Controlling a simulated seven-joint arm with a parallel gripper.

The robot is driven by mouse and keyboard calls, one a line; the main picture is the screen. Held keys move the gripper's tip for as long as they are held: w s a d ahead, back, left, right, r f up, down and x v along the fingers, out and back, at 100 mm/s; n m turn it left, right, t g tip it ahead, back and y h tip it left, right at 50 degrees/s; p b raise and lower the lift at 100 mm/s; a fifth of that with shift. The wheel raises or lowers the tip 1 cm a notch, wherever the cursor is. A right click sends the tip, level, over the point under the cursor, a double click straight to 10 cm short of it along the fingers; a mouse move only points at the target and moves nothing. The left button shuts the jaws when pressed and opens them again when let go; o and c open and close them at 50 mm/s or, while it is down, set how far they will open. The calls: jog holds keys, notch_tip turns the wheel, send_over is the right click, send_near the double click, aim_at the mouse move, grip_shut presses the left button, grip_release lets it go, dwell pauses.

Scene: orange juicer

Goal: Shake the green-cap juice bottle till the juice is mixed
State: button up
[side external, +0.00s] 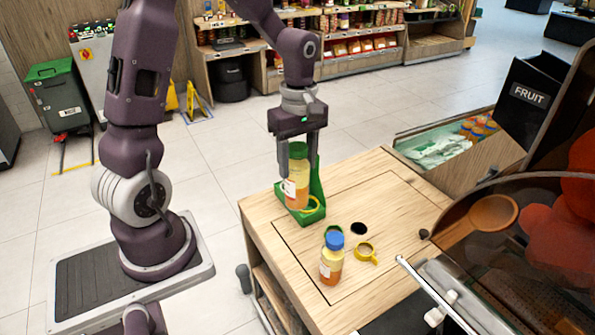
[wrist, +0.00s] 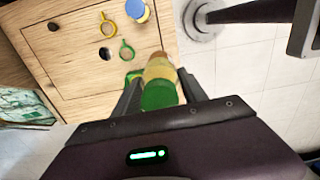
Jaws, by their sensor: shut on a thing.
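The green-cap juice bottle (side external: 297,188) is upright between the fingers of my gripper (side external: 298,168), which is shut on it from above. Its juice looks yellow above and orange below. Its green cap (wrist: 159,95) faces the camera in the wrist view, between the fingers of my gripper (wrist: 160,92). The bottle is at a green holder (side external: 317,190) on the table's far-left corner. I cannot tell whether its base touches the holder. A blue-cap bottle (side external: 331,262) stands upright nearer the front; its cap also shows in the wrist view (wrist: 138,10).
On the wooden table (side external: 275,235) lie a yellow ring (side external: 366,252) and a green ring (wrist: 127,50), near a dark round hole (side external: 358,228). A juicer with a wooden spoon (side external: 490,215) and a black FRUIT bin (side external: 530,95) stand at the right. The table's back middle is clear.

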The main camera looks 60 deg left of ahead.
jog(key=shift+f, duration=1.7)
dwell(1.1)
jog(key=shift+r, duration=0.1)
